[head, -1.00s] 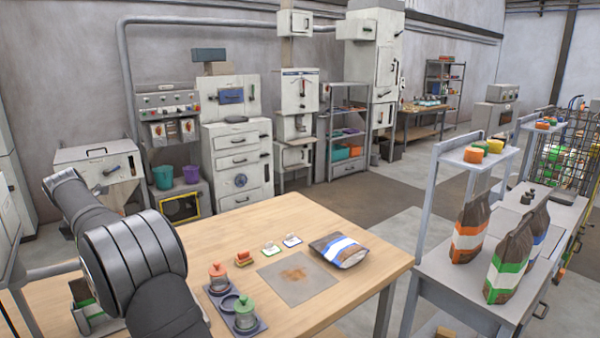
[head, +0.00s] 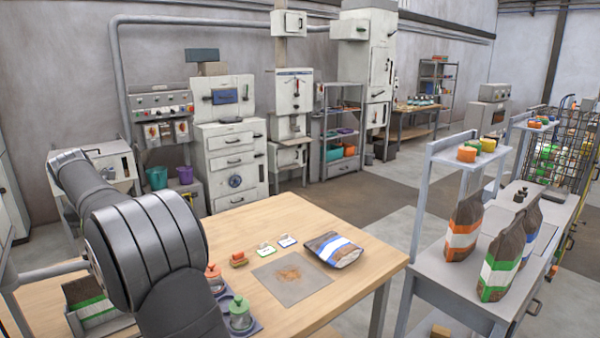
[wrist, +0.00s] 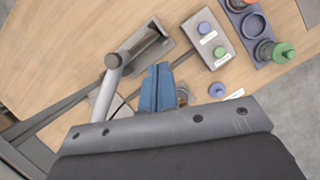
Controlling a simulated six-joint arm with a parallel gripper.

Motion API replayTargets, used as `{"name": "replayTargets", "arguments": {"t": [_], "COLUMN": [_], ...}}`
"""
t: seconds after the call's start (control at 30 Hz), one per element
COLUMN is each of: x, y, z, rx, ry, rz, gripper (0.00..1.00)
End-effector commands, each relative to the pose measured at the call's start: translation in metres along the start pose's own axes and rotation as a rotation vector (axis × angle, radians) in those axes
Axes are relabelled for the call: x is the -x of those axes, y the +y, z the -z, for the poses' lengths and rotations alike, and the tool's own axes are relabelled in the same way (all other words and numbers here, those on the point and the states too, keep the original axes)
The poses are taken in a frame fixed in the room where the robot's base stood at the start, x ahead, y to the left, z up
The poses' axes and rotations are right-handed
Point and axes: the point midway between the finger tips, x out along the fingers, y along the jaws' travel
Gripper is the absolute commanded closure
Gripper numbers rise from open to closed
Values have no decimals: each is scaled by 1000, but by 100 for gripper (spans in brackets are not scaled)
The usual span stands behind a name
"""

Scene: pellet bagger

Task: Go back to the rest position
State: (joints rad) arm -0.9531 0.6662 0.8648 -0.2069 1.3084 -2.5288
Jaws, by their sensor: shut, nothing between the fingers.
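My gripper (wrist: 157,88) shows in the wrist view as two blue fingers pressed together with nothing between them. It hangs over the wooden table (wrist: 62,70), beside a grey device with a pale cylindrical bar (wrist: 108,88). To its right is a grey box (wrist: 212,38) with a purple and a green knob. In the head view only my dark arm links show, at lower left; the gripper is hidden. The arm covers part of the dark tray (head: 255,325), where a red-lidded jar (head: 214,280) and a green-lidded jar (head: 239,314) stand.
A bag with a blue stripe (head: 335,250) lies near the table's right edge, beside a grey mat (head: 310,290) with brown pellets. A green-striped bag (head: 90,308) stands at lower left, near my arm. A shelf bench (head: 440,285) with upright bags is right.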

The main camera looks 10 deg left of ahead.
Motion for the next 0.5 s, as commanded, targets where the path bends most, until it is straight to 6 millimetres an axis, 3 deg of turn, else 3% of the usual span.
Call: {"name": "replayTargets", "arguments": {"t": [0.23, 0.5], "x": [48, -5], "y": [-17, 2], "z": [-11, 2], "rx": [-2, 2], "ry": [-3, 3], "rz": [-1, 2], "gripper": [100, 100]}}
